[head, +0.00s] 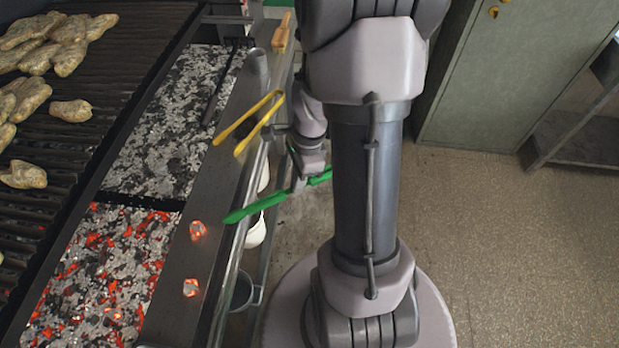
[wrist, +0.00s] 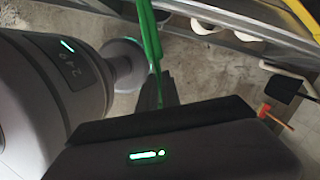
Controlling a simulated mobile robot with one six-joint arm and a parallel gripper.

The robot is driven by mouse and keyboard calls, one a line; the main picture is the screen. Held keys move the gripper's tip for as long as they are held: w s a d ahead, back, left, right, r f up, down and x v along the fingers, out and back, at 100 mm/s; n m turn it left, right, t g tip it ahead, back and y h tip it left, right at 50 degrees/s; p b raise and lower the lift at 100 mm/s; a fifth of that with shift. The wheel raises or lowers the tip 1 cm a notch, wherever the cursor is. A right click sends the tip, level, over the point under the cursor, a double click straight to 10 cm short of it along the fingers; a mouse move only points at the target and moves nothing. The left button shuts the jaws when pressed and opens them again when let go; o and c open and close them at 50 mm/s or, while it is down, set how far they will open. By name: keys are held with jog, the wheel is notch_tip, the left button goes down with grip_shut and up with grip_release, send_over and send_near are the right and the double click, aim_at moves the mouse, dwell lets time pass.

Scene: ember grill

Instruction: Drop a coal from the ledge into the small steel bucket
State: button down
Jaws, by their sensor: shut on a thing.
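My gripper (head: 300,184) is shut on a pair of green tongs (head: 258,207), beside the front edge of the ledge. The tongs' tip points left, over the ledge's edge. In the wrist view the green tongs (wrist: 149,35) rise from between the dark fingers (wrist: 158,88). Two glowing coals lie apart on the steel ledge (head: 178,318): one coal (head: 198,230) near the tongs' tip and another coal (head: 190,288) closer to the front. Nothing is between the tongs' tips that I can make out. A grey steel bucket (head: 243,290) hangs or stands below the ledge's edge, partly hidden.
Yellow tongs (head: 247,123) lie near the ledge's edge, beyond the green ones. The grill grate (head: 60,150) with food and an ember bed (head: 95,270) are on the left. White containers (head: 256,232) sit under the ledge. The floor at right is clear, before a cabinet (head: 490,80).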

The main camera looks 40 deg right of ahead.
jog(key=c, duration=1.3)
grip_release()
jog(key=shift+o, duration=0.2)
jog(key=a+f+m+b, duration=0.1)
jog(key=a+b, duration=0.1)
jog(key=a, duration=0.7)
jog(key=shift+w+a+f+t+b, duration=0.2)
jog(key=shift+f+t+b, duration=0.1)
jog(key=shift+t+b, duration=0.1)
jog(key=shift+o, duration=0.3)
